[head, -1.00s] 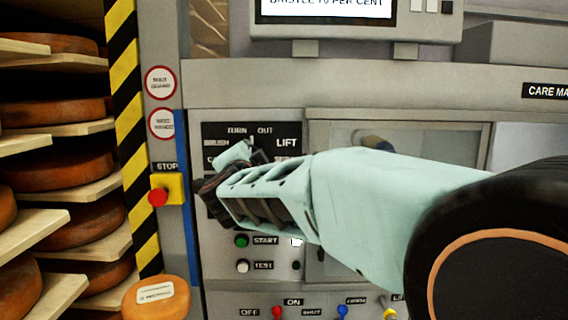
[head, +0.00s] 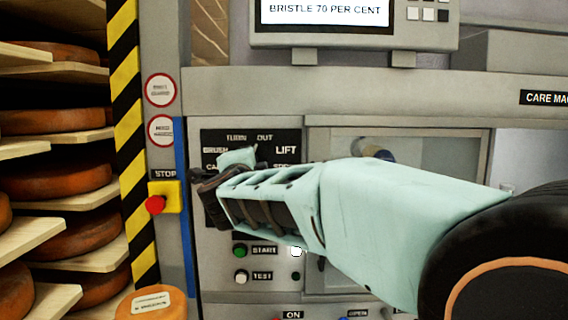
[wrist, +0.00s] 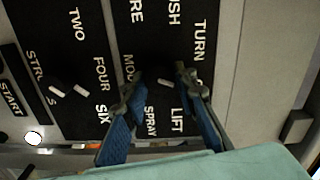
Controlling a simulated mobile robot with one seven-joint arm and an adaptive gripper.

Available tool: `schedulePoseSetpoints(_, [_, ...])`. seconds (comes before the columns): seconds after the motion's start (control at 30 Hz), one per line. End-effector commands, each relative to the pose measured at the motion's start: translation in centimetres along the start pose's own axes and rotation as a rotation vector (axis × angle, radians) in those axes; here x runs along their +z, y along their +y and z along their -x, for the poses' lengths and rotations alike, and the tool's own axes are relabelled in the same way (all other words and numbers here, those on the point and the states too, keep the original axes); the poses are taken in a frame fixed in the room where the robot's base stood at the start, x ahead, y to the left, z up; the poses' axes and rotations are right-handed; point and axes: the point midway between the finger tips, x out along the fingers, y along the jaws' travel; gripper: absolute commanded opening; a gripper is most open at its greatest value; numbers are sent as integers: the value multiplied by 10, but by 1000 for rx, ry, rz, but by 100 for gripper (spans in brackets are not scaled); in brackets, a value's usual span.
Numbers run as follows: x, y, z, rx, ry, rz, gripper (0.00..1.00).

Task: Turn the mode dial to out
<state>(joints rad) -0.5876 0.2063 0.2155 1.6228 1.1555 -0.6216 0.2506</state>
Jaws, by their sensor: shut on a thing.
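The mode dial (wrist: 163,83) is a dark knob with a short white mark on a black label plate (head: 282,137). In the wrist view its mark slants right and slightly down, toward the gap between the words TURN and LIFT. My gripper (wrist: 158,90) has a finger on either side of the dial and is shut on it. In the head view my gripper (head: 226,176) covers the dial and the lower left of the plate. The word OUT shows in the head view but is hidden behind a finger in the wrist view.
A second dial (wrist: 68,90) with white marks is beside it, near TWO, FOUR and SIX. Below are the START button (head: 240,251) and TEST button (head: 241,277). A red stop button (head: 155,204) and cheese racks (head: 70,140) are at the left. A screen (head: 325,12) is above.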

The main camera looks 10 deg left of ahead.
Motion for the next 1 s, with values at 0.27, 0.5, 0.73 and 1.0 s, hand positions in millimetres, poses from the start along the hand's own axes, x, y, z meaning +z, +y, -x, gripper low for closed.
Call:
schedulePoseSetpoints(0.27, [0,0,0,0,0,1,37])
schedulePoseSetpoints(0.5, [0,0,0,0,0,2,43])
schedulePoseSetpoints(0.73, [0,-1,10,-1,0,1,43])
schedulePoseSetpoints(1.0, [0,-1,51,-1,-1,2,43])
